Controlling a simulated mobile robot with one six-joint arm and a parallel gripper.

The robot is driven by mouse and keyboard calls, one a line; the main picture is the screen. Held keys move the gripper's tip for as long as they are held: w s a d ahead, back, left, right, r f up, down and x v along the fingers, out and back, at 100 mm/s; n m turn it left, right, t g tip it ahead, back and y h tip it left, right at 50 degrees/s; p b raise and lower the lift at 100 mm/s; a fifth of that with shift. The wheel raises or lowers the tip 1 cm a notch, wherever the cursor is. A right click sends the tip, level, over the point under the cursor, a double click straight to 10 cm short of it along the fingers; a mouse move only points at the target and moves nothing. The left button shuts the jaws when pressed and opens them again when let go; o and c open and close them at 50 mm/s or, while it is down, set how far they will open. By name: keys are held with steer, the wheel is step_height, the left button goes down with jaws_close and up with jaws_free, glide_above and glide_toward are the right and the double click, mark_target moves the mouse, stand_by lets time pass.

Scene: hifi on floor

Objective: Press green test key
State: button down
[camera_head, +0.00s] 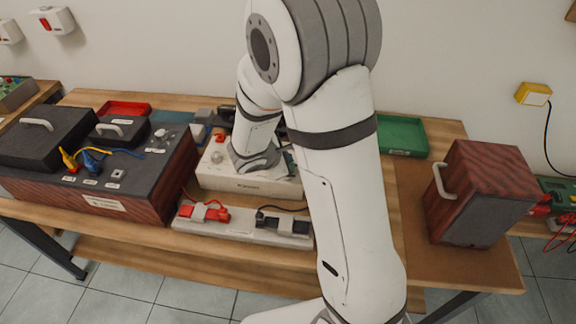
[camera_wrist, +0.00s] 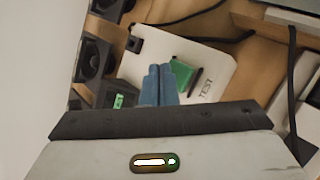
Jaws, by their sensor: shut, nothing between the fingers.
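In the wrist view, the green test key (camera_wrist: 183,70) shows just beyond and to the right of my gripper's blue fingertips (camera_wrist: 167,68). It sits on a white panel (camera_wrist: 218,70) marked "TEST", and the fingers hide part of it. My gripper is shut and empty, its tips close to the key. I cannot tell whether they touch it. In the head view my arm hides the gripper and the key; the white instrument (camera_head: 245,186) on the table stands below my wrist.
A white strip with red and black clips (camera_head: 240,229) lies in front of the instrument. A wooden box with blue and yellow plugs (camera_head: 100,190) stands left, another wooden box (camera_head: 480,195) right. Dark cables (camera_wrist: 292,80) cross the wrist view. A green tray (camera_head: 402,135) lies behind.

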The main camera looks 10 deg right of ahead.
steer(key=shift+f+b, duration=0.25)
steer(key=shift+b, duration=0.05)
steer(key=shift+s+f+b, duration=0.1)
steer(key=shift+f+b, duration=0.15)
steer(key=shift+b, duration=0.15)
steer(key=shift+f+b, duration=0.5)
steer(key=shift+b, duration=0.15)
stand_by(0.7)
stand_by(0.4)
steer(key=shift+r+p, duration=0.6)
steer(key=shift+r, duration=0.4)
steer(key=shift+r+p, duration=1.8)
steer(key=shift+r, duration=0.75)
